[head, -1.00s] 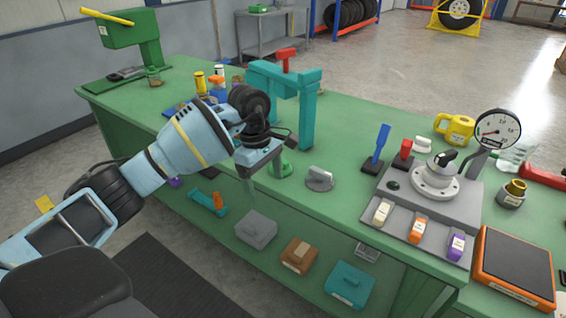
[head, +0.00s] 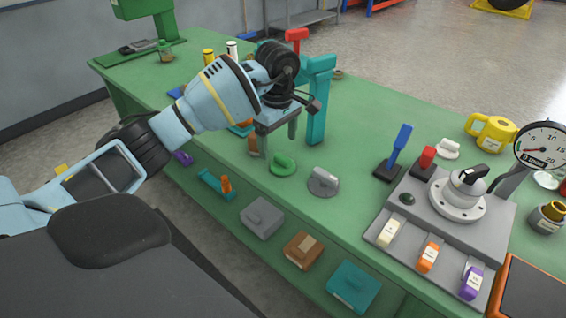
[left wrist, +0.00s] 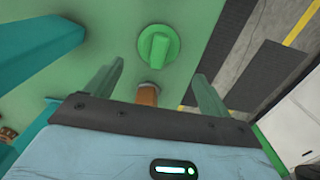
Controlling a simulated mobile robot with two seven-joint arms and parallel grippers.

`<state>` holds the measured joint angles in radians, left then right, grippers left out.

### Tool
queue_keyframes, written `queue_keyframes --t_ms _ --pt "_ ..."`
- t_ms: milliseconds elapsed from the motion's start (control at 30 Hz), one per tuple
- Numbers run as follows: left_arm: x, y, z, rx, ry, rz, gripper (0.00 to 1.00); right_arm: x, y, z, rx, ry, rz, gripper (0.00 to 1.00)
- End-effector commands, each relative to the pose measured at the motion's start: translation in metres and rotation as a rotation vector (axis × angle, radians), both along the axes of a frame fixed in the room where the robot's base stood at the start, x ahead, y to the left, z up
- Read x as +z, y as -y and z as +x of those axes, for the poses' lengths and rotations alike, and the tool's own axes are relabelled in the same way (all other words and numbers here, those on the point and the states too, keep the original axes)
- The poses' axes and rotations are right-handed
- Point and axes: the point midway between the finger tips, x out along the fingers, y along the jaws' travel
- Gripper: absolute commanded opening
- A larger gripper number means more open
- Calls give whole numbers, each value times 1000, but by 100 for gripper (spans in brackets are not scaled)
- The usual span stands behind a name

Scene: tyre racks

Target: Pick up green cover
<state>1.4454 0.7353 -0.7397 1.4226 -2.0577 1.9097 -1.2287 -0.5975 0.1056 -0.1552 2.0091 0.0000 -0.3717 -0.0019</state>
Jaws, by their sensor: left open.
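The green cover (head: 283,164) is a round disc with a raised grip bar. It lies flat on the green workbench (head: 240,170), near its front edge, left of a grey cover (head: 324,181) of similar shape. My left gripper (head: 276,144) is open and empty, just behind and left of the green cover in the head view. In the left wrist view the green cover (left wrist: 158,46) lies ahead, beyond and between the two spread fingers (left wrist: 158,75), with no contact visible. My right gripper is not in view.
A teal press frame (head: 318,100) stands close behind the gripper. A brown object (left wrist: 147,95) sits between the fingers' bases in the wrist view. A grey gauge station (head: 440,220) is to the right. Boxes, including a teal one (head: 354,287), sit on the lower shelf.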

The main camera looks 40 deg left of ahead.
Motion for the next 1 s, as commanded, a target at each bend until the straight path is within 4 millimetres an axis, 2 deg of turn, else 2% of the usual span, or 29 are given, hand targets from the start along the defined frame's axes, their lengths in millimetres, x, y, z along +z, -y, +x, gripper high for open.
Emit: queue_keyframes --t_ms 267,500,600,867,900,1000 --pt "-12 2 0 0 0 -1 82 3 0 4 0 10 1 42" --pt "-46 6 2 1 -1 -2 82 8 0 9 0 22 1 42" --pt "-54 6 2 1 1 -1 82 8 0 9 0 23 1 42" --pt "-57 6 2 1 2 0 82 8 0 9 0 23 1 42" --pt "-57 6 2 1 2 0 80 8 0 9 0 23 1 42" --pt "-57 6 2 1 2 0 67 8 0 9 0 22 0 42"
